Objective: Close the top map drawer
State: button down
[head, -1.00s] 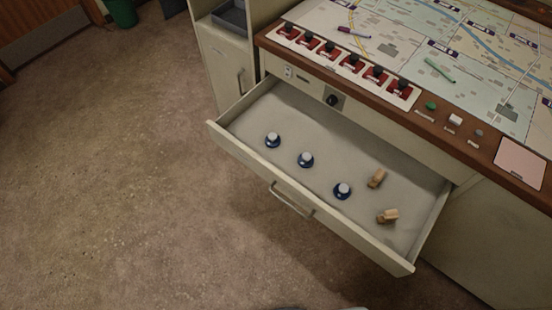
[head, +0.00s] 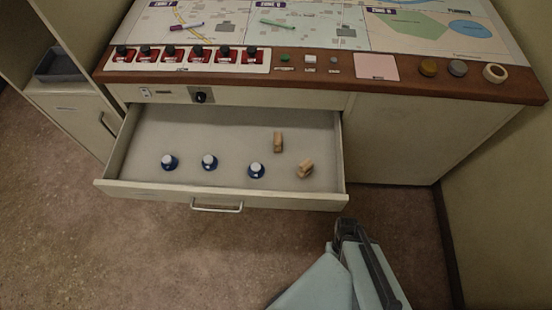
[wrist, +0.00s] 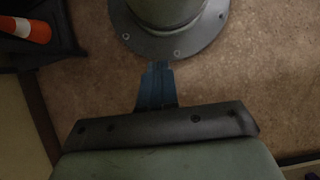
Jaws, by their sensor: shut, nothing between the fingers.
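The top map drawer (head: 290,199) is pulled well out below the console in the head view. Its front panel has a metal bar handle (head: 217,208). Inside lie several small pieces: blue-and-white round ones (head: 209,162) and wooden ones (head: 278,142). My arm shows at the lower right of the head view, in front of the drawer's right corner and apart from its handle. In the wrist view my gripper (wrist: 158,68) points over the floor, its fingers together and empty. The drawer is not in the wrist view.
The console top (head: 320,84) carries red switches (head: 147,56), a map and several knobs above the drawer. A side cabinet (head: 75,112) stands at the left, close to the drawer. A wall is at the right. The floor (head: 130,255) before the drawer is bare at the left.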

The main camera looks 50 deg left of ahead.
aim_at(167, 191)
jog(key=s+a+r+n+t, duration=0.2)
jog(key=s+a+n+t, duration=0.3)
jog(key=s+a+n, duration=0.7)
jog(key=s+a+r+n+t+y, duration=0.2)
jog(key=s+a+r+n+y, duration=0.15)
jog(key=s+a, duration=0.4)
jog(key=s+a+r+n+t+y, duration=0.2)
jog(key=s+a+n+t, duration=0.15)
jog(key=s, duration=0.75)
jog(key=s+a+r+n+t+y, duration=0.25)
jog(key=s+a+n, duration=0.25)
jog(key=s+a, duration=0.3)
jog(key=s+a+r+n+t+y, duration=0.1)
jog(key=a+r+n+t+y, duration=0.1)
jog(key=a+r+n+y, duration=0.4)
jog(key=s+a+r+n+t+y, duration=0.1)
jog(key=a+r+n+t+y, duration=0.2)
jog(key=r, duration=0.5)
jog(key=w+a+n, duration=0.1)
jog(key=w+a, duration=0.2)
jog(key=w+a+n, duration=0.1)
jog(key=w+a, duration=0.2)
jog(key=w, duration=0.1)
jog(key=w+a+n, duration=0.1)
jog(key=w+a, duration=0.1)
jog(key=w, duration=0.1)
jog(key=shift+w+a+r+n+g, duration=0.2)
jog(key=shift+a+n+g, duration=0.1)
jog(key=shift+a+g, duration=0.1)
